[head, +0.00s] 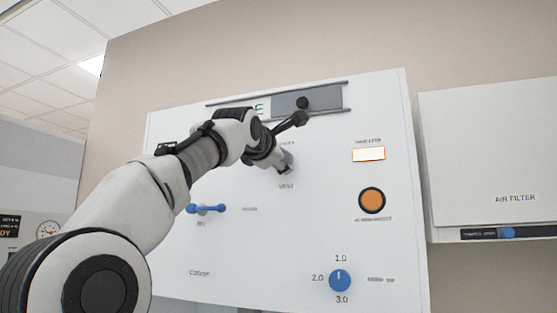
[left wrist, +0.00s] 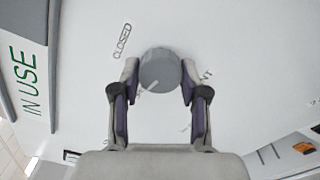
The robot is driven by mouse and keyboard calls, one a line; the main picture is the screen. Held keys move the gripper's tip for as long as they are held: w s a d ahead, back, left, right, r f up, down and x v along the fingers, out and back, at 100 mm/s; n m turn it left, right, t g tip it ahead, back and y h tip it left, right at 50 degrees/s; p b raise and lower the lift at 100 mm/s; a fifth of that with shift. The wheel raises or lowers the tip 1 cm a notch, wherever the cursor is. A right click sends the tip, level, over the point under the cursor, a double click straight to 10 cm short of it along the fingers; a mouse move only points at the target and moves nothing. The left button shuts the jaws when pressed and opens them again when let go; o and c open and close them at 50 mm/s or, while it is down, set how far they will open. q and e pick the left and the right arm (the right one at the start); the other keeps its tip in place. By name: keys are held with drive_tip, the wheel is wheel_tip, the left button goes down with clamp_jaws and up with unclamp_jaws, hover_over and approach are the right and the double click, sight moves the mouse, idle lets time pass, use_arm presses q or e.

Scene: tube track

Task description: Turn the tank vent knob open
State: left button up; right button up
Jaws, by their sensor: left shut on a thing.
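The vent knob (left wrist: 160,64) is a round grey dial on the white panel (head: 320,220). In the left wrist view a pale pointer line on it slants to the lower left. The word CLOSED is printed beside it at the upper left; other lettering around it is partly hidden by the fingers. My left gripper (left wrist: 159,82) has one finger on each side of the knob and is shut on it. In the head view the left gripper (head: 279,161) is at the panel, and my wrist hides most of the knob. My right gripper is in neither view.
A sliding sign (head: 326,101) with a black knob is above my wrist. A blue lever (head: 206,209) is to the lower left, an orange button (head: 372,200) to the right, and a blue dial (head: 340,280) below. An air filter box (head: 490,160) hangs at the far right.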

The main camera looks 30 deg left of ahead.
use_arm(q)
drive_tip(key=shift+r+n, duration=0.3)
drive_tip(key=shift+n, duration=0.8)
drive_tip(key=o, duration=1.1)
drive_tip(key=shift+o, duration=0.2)
drive_tip(key=shift+w+f, duration=0.1)
drive_tip(key=shift+f, duration=0.05)
drive_tip(key=shift+f, duration=0.1)
